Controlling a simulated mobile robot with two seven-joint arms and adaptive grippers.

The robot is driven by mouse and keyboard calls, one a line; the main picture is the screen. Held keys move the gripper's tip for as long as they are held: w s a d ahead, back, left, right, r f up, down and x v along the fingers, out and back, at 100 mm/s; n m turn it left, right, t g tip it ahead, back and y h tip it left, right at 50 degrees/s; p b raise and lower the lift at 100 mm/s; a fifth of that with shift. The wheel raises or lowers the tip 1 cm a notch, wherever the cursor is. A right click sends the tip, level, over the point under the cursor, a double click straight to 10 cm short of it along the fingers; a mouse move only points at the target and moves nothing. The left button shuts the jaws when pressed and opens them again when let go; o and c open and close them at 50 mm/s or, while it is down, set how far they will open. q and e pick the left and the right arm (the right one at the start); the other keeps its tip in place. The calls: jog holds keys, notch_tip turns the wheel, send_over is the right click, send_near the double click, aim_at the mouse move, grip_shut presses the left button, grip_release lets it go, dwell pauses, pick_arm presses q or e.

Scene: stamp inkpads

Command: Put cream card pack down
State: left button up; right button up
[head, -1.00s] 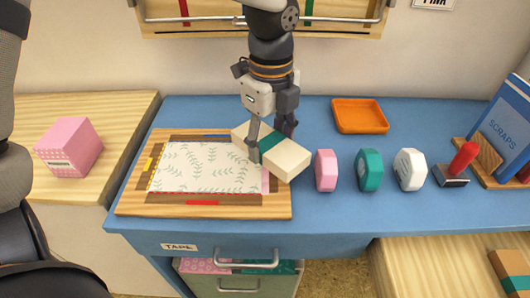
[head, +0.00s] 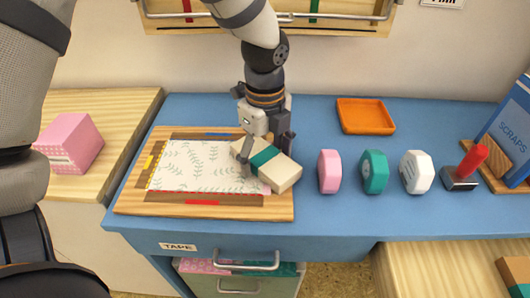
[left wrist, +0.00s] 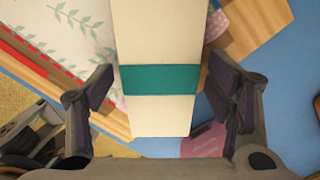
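The cream card pack (head: 282,178), a block with a teal band, lies across the right part of a wooden board (head: 140,208) with a leafy sheet (head: 195,165). It appears to rest there, though its underside is hidden. My left gripper (head: 267,150) is over it, with one finger on each side. In the left wrist view the fingers (left wrist: 163,80) are spread beside the pack (left wrist: 160,30), with narrow gaps at its edges; contact is hard to judge.
To the right stand pink (head: 329,171), teal (head: 374,172) and white (head: 416,172) pieces, then a red-handled stamp (head: 468,165). An orange tray (head: 366,116) lies behind. A pink box (head: 70,143) is on the left wooden surface.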

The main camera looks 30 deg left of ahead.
aim_at(265, 156)
pick_arm(q)
notch_tip(265, 156, up, 12)
jog(key=p, duration=0.1)
jog(key=shift+r, duration=0.15)
pick_arm(e)
jog(key=shift+w+r+t, duration=0.4)
jog(key=shift+w+r, duration=0.45)
jog(key=shift+w, duration=0.05)
